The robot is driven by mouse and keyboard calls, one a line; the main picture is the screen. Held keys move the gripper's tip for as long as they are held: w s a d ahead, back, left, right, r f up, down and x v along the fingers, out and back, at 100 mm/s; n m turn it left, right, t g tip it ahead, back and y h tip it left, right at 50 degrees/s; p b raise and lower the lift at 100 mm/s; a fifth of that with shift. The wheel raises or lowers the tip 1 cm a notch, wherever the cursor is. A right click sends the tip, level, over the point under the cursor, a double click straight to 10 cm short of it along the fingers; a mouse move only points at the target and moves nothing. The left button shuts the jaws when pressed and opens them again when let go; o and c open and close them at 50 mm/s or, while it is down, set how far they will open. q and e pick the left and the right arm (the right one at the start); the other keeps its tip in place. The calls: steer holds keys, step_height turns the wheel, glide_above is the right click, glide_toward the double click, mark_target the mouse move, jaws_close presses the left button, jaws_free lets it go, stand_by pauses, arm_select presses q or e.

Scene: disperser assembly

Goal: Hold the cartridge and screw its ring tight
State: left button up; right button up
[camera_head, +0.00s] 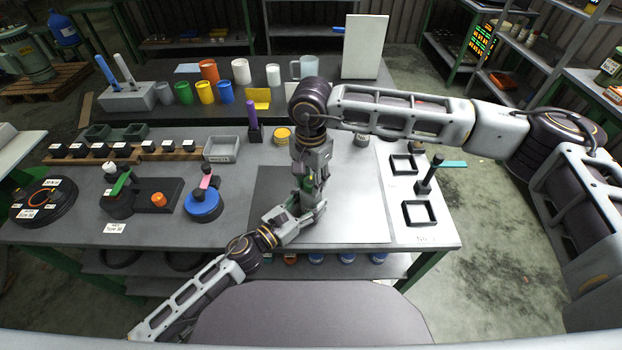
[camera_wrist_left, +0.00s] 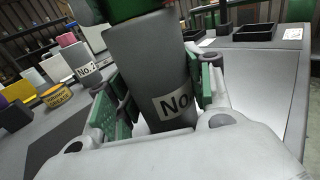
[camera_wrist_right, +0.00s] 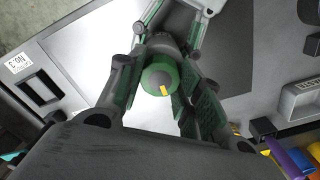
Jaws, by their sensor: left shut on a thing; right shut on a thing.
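The cartridge (camera_wrist_left: 150,62) is a grey cylinder with a white "No." label, close up in the left wrist view. My left gripper (camera_head: 303,212) is shut on its body, with green pads on both sides. A green ring (camera_wrist_right: 158,76) with a yellow mark sits on the cartridge's end in the right wrist view. Its lower edge also shows at the top of the left wrist view (camera_wrist_left: 128,9). My right gripper (camera_head: 311,183) comes from above and is shut on the ring. In the head view the grippers hide most of the cartridge. How tight the ring is, I cannot tell.
A light plate (camera_head: 355,205) lies under the grippers on the workbench. Square black frames (camera_head: 419,213) and an upright black post (camera_head: 430,175) stand to the right. A blue round base (camera_head: 203,206) and a black fixture (camera_head: 158,194) stand to the left. A yellow tin (camera_head: 282,135) is behind.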

steer(key=shift+m, duration=0.4)
steer(key=m, duration=0.9)
steer(key=shift+m, duration=0.4)
steer(key=m, duration=0.3)
steer(key=shift+m, duration=0.4)
steer(key=m, duration=0.4)
steer(key=shift+m, duration=2.7)
